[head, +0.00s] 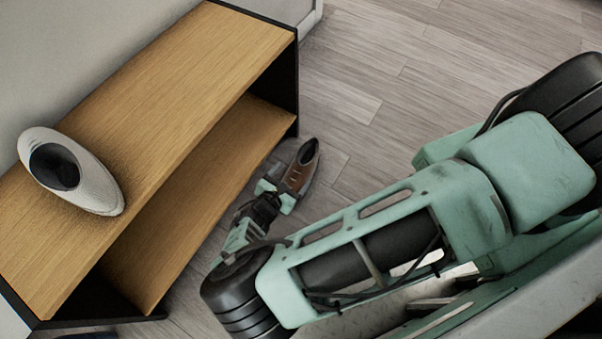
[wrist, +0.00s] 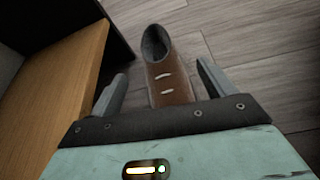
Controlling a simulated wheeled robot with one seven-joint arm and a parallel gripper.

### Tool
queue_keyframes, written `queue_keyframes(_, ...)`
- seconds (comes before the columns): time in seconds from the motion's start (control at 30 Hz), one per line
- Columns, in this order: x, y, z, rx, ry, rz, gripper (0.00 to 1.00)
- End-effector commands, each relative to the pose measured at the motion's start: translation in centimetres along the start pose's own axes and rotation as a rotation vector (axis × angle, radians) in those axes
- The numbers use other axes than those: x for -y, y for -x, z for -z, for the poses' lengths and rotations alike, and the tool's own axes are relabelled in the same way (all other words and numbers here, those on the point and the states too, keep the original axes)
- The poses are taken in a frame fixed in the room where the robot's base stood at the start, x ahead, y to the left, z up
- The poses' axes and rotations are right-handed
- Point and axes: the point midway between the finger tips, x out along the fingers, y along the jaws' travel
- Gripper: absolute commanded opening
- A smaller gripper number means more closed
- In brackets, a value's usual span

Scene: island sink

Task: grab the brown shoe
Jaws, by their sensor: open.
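The brown shoe (head: 302,168) lies on the floor beside the open side of the wooden shelf in the head view. In the wrist view the brown shoe (wrist: 172,75) points its dark opening away from me, and its near end is hidden behind my gripper body. My gripper (wrist: 160,88) is open, with one finger on each side of the shoe and gaps visible on both sides. In the head view my gripper (head: 281,190) is at the near end of the shoe.
A low wooden shelf (head: 185,75) with dark sides stands left of my gripper, close to the left finger. A white shoe (head: 84,180) with a dark opening sits on its top. Grey plank floor (head: 390,60) is clear beyond and right of the brown shoe.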

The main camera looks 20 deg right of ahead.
Motion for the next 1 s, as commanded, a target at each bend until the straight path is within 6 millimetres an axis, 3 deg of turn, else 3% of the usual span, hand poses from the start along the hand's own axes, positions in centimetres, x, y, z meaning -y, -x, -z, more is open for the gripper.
queue_keyframes(0.03,0.1,-1.4,0.3,0.004,0.000,0.002,0.82)
queue_keyframes(0.23,0.1,-5.0,0.2,0.002,-0.001,0.002,0.82)
queue_keyframes(0.57,0.0,-7.2,0.3,0.000,0.000,0.002,0.82)
queue_keyframes(0.83,-0.4,-10.9,0.8,0.001,-0.001,0.003,0.82)
queue_keyframes(1.0,-0.4,-11.7,0.5,-0.001,-0.001,0.001,0.82)
